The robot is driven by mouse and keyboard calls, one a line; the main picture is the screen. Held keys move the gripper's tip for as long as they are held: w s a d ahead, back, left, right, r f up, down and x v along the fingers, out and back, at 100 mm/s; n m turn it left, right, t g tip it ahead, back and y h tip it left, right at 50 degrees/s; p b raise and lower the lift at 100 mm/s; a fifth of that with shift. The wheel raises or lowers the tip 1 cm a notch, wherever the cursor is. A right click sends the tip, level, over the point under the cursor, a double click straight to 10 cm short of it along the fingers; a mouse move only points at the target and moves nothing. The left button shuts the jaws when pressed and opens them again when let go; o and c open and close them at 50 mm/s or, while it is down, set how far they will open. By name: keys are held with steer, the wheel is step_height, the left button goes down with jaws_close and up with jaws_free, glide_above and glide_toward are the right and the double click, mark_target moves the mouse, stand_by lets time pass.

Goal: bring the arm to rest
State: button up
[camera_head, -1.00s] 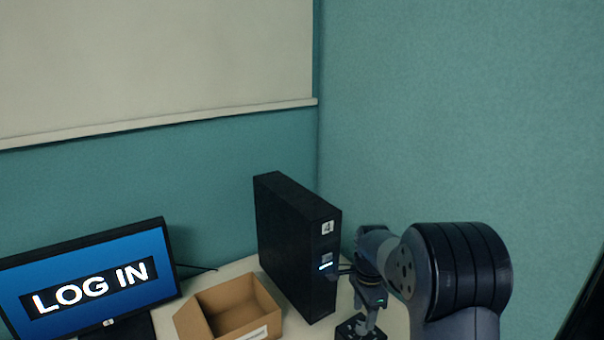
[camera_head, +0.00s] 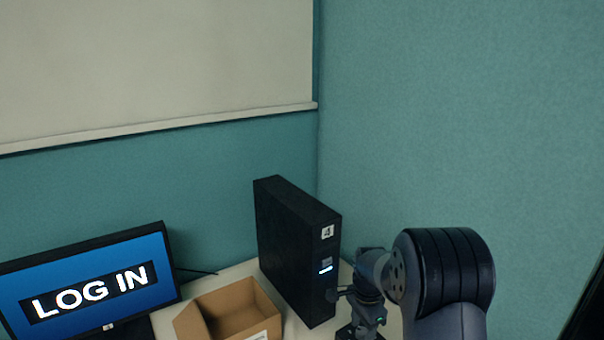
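My arm (camera_head: 440,270) comes in at the lower right of the head view, bent over the right end of the desk. My gripper (camera_head: 358,332) is at the bottom edge, just right of the black computer tower. Its tips are small, dark and partly cut off, so I cannot tell whether they are open or shut, or whether they hold anything.
The black computer tower (camera_head: 292,243), labelled 4, stands upright close to the arm's left. An open cardboard box (camera_head: 255,300) sits left of it on the pale desk (camera_head: 222,275). A monitor (camera_head: 95,285) shows LOG IN. Teal partition walls (camera_head: 450,120) stand behind and to the right.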

steer(key=n+p, duration=0.1)
steer(key=n, duration=0.4)
steer(key=n+p, duration=0.1)
steer(key=n, duration=0.4)
steer(key=shift+r+p, duration=0.1)
steer(key=shift+p, duration=0.3)
steer(key=n+p, duration=0.3)
steer(key=n, duration=0.3)
steer(key=n+p, duration=0.2)
steer(key=n, duration=0.1)
steer(key=shift+n+p, duration=0.6)
steer(key=shift+s, duration=0.1)
